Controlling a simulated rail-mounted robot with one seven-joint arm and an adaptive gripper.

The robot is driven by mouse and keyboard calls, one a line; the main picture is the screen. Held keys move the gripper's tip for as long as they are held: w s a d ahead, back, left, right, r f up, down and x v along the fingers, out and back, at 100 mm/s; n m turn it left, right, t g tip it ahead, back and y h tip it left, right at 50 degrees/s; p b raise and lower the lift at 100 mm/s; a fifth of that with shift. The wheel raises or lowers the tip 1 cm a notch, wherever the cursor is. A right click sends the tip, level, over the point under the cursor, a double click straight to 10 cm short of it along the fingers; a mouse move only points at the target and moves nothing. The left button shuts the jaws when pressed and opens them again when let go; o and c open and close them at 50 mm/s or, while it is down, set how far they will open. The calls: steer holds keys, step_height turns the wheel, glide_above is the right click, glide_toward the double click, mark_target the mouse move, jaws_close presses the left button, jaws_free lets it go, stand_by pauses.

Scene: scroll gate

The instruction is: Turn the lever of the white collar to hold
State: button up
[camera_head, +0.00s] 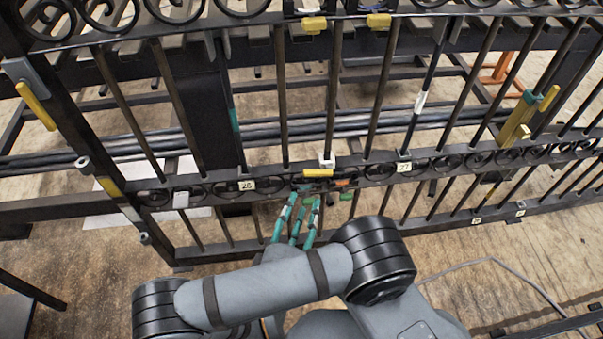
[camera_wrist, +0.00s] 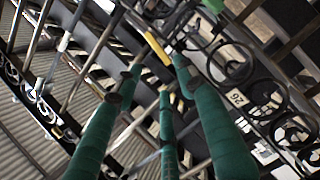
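A white collar (camera_head: 326,160) sits on an upright bar at the gate's middle rail. A yellow lever (camera_head: 318,173) lies roughly level just below it, and a yellow lever also shows in the wrist view (camera_wrist: 158,48). My gripper (camera_head: 303,192) has green-wrapped fingers and reaches up from below, just under and left of the lever. In the wrist view my gripper (camera_wrist: 156,72) has its fingers spread, with the yellow lever beyond and between the tips. No contact can be made out. I cannot make out the white collar in the wrist view.
The dark gate rail carries number plates 26 (camera_head: 247,185) and 27 (camera_head: 404,166). Bars and scrolls stand close on both sides. Other yellow levers hang at the top rail (camera_head: 315,24) and left post (camera_head: 35,105). A thick yellow piece (camera_head: 517,120) stands at right.

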mark_target(313, 174)
steer(key=b+x, duration=0.1)
steer(key=x, duration=0.9)
steer(key=shift+w+b, duration=0.3)
steer(key=shift+w, duration=0.05)
steer(key=shift+c, duration=0.4)
jaws_close()
